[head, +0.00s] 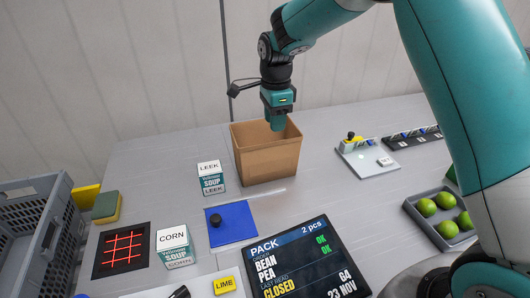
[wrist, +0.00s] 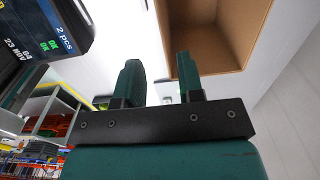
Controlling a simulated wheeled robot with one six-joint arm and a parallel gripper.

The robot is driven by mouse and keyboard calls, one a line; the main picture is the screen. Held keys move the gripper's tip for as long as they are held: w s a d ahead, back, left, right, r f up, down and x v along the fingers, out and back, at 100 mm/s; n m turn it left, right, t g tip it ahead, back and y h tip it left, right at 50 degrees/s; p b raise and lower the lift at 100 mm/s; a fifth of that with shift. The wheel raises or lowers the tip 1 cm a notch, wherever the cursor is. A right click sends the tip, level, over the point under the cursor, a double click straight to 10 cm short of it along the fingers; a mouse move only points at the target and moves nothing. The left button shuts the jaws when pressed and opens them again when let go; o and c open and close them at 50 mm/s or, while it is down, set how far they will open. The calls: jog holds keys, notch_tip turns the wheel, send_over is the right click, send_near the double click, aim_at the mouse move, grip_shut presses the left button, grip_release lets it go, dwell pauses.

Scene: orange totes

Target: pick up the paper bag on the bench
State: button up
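The paper bag (head: 268,163) is a brown, open-topped box shape standing upright on the grey bench in the head view. In the wrist view its open mouth and inside (wrist: 222,35) show at the upper right. My gripper (head: 278,125) points down at the bag's top, with its fingertips level with the opening. In the wrist view my gripper (wrist: 158,75) has its two green fingers apart with nothing between them. The right finger overlaps the bag's near left edge in the picture. Whether it touches the bag or is inside the mouth I cannot tell.
A LEEK soup carton (head: 211,178) stands just left of the bag, a CORN carton (head: 174,246) nearer. A blue mat (head: 231,222) with a dark knob and a PACK screen (head: 304,262) lie in front. A lime tray (head: 440,216) is at the right, a grey crate (head: 38,238) at the left.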

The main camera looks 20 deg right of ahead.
jog(key=p, duration=0.1)
send_over(271, 157)
notch_tip(271, 157, down, 5)
jog(key=shift+f+p, duration=1.35)
jog(key=shift+f, duration=1.35)
grip_shut()
